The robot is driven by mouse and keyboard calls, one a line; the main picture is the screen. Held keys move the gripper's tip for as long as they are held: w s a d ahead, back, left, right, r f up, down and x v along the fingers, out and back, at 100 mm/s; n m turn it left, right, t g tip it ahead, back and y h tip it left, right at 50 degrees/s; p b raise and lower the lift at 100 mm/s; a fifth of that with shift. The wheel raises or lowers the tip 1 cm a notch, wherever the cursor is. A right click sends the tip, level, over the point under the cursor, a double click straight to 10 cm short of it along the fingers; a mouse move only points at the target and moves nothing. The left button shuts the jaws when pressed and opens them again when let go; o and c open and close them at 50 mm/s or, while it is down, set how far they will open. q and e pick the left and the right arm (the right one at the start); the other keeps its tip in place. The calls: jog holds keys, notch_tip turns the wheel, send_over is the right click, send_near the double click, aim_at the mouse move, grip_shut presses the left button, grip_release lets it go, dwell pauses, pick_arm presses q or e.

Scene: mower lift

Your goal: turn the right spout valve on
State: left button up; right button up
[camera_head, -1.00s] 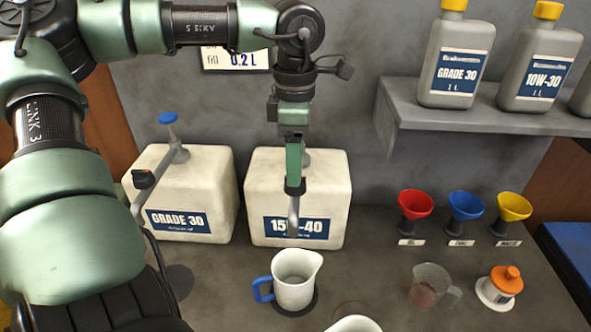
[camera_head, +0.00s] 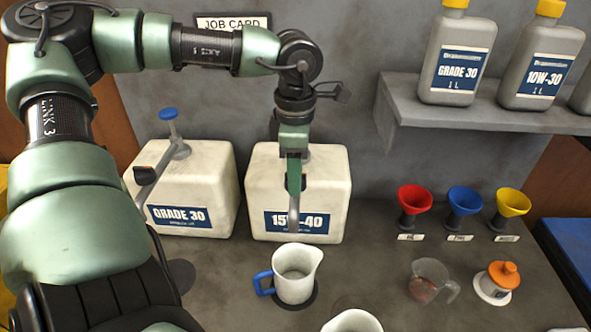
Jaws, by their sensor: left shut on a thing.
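The right container (camera_head: 330,195), a cream box labelled 15W-40, stands against the back wall. Its grey spout (camera_head: 295,208) comes down over the label. My left gripper (camera_head: 294,182) points down at the top of this spout and is shut on the right spout valve, which the gripper and wrist mostly hide. The left container (camera_head: 215,170), labelled GRADE 30, has a spout with a blue valve handle (camera_head: 168,114) on top. A white jug (camera_head: 296,272) with a blue handle stands below the right spout. My right gripper is not in view.
A second white jug (camera_head: 354,322) is cut off at the bottom edge. A clear measuring cup (camera_head: 428,282), an orange-topped item (camera_head: 502,277) and red, blue and yellow funnels stand to the right. A wall shelf (camera_head: 470,118) carries grey bottles.

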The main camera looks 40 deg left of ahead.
pick_arm(q)
jog(key=shift+f+m+b, duration=0.25)
jog(key=shift+m+b, duration=1.15)
jog(key=shift+b, duration=0.05)
jog(key=shift+m+b, duration=0.5)
jog(key=shift+m, duration=0.4)
jog(key=m+b, duration=0.1)
jog(key=m, duration=0.1)
jog(key=shift+r+m, duration=0.1)
jog(key=shift+m, duration=0.3)
jog(key=m, duration=0.2)
jog(key=shift+m+b, duration=0.3)
jog(key=shift+b, duration=0.05)
jog(key=m, duration=0.2)
jog(key=shift+r+m, duration=0.1)
jog(key=shift+m, duration=2.9)
jog(key=o, duration=1.4)
jog(key=shift+c, duration=0.2)
